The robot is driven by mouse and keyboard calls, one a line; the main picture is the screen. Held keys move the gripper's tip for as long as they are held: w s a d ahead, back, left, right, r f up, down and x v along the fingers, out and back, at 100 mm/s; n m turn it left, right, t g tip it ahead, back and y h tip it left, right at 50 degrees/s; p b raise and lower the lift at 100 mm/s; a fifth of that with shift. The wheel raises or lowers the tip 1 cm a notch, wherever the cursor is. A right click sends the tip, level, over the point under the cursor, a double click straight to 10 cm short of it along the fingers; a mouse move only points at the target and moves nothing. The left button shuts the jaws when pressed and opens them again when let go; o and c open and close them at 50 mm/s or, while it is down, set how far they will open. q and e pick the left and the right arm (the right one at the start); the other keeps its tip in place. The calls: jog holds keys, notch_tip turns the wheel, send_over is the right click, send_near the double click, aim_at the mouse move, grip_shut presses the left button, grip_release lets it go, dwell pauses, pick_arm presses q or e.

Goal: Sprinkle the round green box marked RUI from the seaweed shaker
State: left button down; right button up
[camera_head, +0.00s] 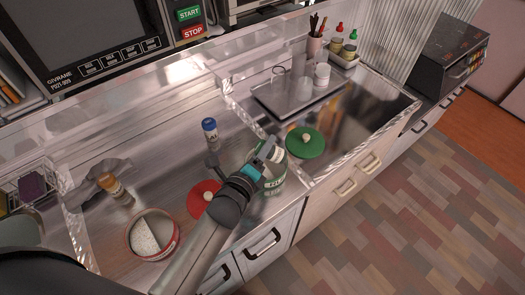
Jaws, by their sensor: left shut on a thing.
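The round green box (275,182), with white lettering on its side, stands on the steel counter near its front edge. Its mouth is mostly hidden behind my left gripper (262,160). That gripper is over the box's near rim, shut on a small shaker (270,151) with a pale label, which looks tilted over the box; its cap and contents are not clear. A green lid (305,143) with a pale knob lies to the right of the box. My right gripper is not in view.
A blue-capped shaker (210,130) and an orange-capped shaker (112,187) stand on the counter. An open red box (152,236) with white contents is at the left. A red lid (203,196) lies by my arm. The sink (375,105) is at the right.

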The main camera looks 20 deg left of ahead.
pick_arm(q)
notch_tip(320, 180, down, 2)
jog(key=n+b, duration=0.2)
jog(key=n+t+b, duration=0.1)
jog(key=b, duration=0.2)
jog(key=n+t+h+b, duration=0.1)
jog(key=n+b, duration=0.1)
jog(key=shift+d+f+n, duration=0.15)
jog(key=shift+f+n, duration=0.1)
jog(key=shift+n, duration=0.05)
jog(key=n+t+b, duration=0.2)
jog(key=n+b, duration=0.2)
jog(key=n, duration=0.1)
jog(key=shift+f, duration=0.2)
jog(key=shift+r+n+t+y, duration=0.1)
jog(key=shift+n+t+y, duration=0.25)
jog(key=shift+n, duration=0.25)
